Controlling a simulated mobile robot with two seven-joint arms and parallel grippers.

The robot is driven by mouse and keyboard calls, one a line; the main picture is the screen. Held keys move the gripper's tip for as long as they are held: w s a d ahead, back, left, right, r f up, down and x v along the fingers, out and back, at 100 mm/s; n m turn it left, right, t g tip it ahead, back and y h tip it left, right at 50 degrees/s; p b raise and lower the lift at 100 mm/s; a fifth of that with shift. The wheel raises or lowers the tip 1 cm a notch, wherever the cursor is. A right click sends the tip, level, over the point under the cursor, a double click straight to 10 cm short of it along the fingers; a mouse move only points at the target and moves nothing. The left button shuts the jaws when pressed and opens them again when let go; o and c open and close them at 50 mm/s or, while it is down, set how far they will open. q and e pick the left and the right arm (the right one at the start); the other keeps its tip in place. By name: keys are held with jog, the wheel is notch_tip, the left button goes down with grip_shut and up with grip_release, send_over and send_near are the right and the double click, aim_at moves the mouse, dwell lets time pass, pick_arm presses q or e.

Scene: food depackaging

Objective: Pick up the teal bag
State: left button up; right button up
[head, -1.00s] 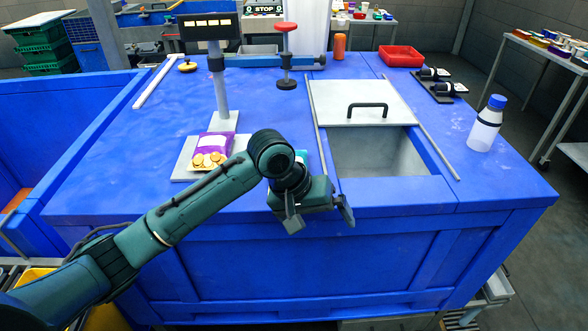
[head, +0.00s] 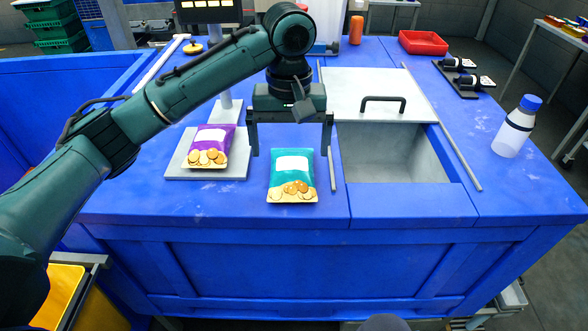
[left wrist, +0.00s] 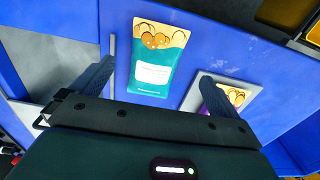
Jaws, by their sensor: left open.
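The teal bag (head: 292,177) lies flat on the blue table, between the scale and the sink opening. It has a white label and pictures of round cookies at its near end. My left gripper (head: 291,153) is open above the far end of the bag, its fingers pointing down on either side. In the left wrist view the teal bag (left wrist: 154,60) lies between the two spread fingers (left wrist: 150,85); nothing is held. My right gripper does not show.
A purple bag (head: 208,147) lies on the grey scale plate (head: 235,168) to the left. The open sink basin (head: 390,153) with its sliding lid (head: 345,92) is to the right. A bottle (head: 515,128) stands at the right. A red tray (head: 423,43) is at the back.

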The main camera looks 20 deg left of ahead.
aim_at(292, 181)
pick_arm(q)
jog(key=f, duration=0.9)
jog(key=shift+d+f, duration=0.2)
jog(key=shift+f, duration=0.1)
jog(key=c, duration=0.8)
jog(key=shift+r, duration=0.1)
